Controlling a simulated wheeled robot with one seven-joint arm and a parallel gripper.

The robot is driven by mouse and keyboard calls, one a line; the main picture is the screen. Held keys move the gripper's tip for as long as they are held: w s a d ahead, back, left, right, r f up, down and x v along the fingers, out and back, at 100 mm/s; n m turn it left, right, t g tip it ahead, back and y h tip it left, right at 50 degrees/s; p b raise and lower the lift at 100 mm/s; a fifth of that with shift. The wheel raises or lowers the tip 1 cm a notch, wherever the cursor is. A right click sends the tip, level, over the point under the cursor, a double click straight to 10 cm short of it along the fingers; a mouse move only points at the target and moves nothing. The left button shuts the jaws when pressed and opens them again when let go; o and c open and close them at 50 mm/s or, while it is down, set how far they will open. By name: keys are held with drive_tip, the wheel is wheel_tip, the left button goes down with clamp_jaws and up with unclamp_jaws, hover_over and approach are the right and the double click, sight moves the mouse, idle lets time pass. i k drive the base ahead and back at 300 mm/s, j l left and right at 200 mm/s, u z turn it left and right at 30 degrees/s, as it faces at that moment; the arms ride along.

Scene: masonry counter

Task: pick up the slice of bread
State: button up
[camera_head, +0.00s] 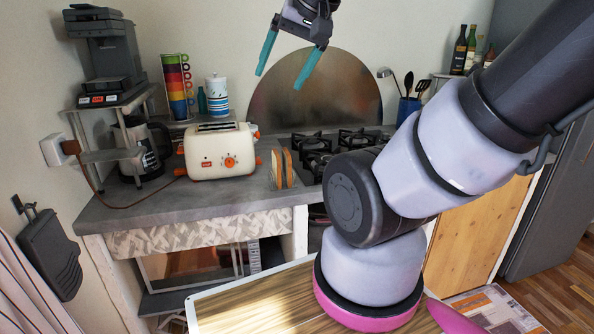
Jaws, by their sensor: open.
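Slices of bread (288,168) stand upright on edge on the grey counter (185,205), near its front edge. They look like two slices side by side, held in what seems to be a thin rack. My gripper (284,75) is open and empty, with its teal fingers pointing down. It is in the air well above the counter, over the area behind the bread, and touches nothing.
A cream toaster (220,152) stands just left of the bread. A black gas hob (335,145) lies to its right. Stacked colored cups (178,86), a striped canister (217,97), and a coffee machine (105,50) stand at the back left. A utensil pot (408,108) is at the right.

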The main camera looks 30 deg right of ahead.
sight(277, 165)
drive_tip(key=z, duration=0.35)
drive_tip(key=k+j, duration=0.1)
drive_tip(key=j, duration=0.55)
drive_tip(key=j+z, duration=0.1)
drive_tip(key=j, duration=0.5)
drive_tip(key=k, duration=0.05)
